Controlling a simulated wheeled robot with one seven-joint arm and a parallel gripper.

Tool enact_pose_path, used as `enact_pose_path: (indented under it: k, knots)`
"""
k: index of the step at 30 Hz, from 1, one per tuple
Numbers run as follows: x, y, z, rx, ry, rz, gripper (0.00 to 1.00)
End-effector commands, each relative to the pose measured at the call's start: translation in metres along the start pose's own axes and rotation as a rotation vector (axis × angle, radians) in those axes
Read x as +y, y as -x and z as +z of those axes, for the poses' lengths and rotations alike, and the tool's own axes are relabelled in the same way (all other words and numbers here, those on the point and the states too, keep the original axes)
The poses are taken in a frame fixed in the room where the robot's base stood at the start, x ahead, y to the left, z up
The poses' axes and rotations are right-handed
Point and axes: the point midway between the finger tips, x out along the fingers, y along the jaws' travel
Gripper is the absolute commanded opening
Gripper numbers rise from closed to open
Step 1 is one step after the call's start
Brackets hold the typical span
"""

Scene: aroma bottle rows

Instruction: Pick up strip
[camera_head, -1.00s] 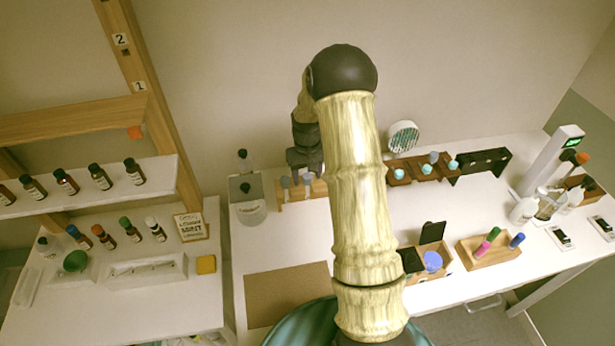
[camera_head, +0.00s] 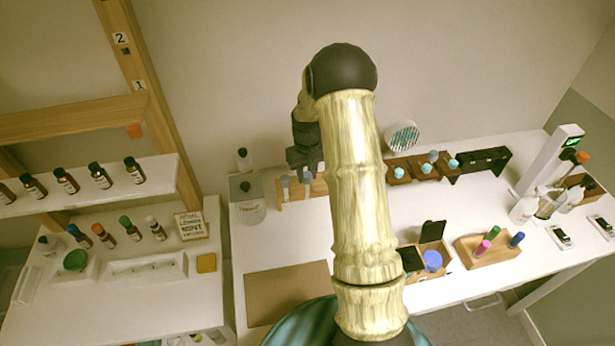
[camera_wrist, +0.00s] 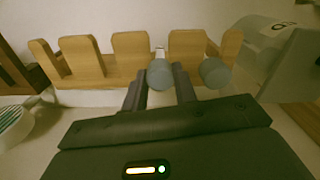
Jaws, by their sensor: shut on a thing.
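A pale wooden rack (camera_head: 318,188) with upright slots stands at the back of the white table; it fills the top of the wrist view (camera_wrist: 131,50). Two grey-capped strips stand in it. My gripper (camera_wrist: 166,82) is shut on one strip (camera_wrist: 160,74), with its dark fingers on either side just below the round grey cap. The strip's lower part is hidden, and I cannot tell whether it is lifted from its slot. The second strip (camera_wrist: 214,72) is beside the fingers, to the right. In the head view my gripper (camera_head: 307,172) is at the rack, partly beside my arm.
A clear jar (camera_head: 252,210) and a dark-capped bottle (camera_head: 243,160) stand left of the rack. A dark brown holder (camera_head: 400,172) with light blue caps is to the right. A brown mat (camera_head: 287,293) lies in front. My arm hides the table's middle.

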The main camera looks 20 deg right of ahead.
Motion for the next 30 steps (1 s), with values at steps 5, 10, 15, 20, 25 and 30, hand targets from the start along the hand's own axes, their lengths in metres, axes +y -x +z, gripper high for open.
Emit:
enact_pose_path:
  k: [5,10,15,20,25,30]
  knots:
    - [0.0,0.007,-0.001,0.003,0.0,0.001,0.13]
    - [0.0,0.03,-0.001,0.006,0.0,0.002,0.13]
    - [0.0,0.07,-0.002,0.008,-0.001,0.002,0.13]
    - [0.0,0.115,-0.001,0.008,-0.001,0.002,0.13]
    - [0.0,0.153,-0.001,0.005,0.0,0.001,0.13]
    - [0.0,0.175,-0.001,0.002,0.0,0.001,0.13]
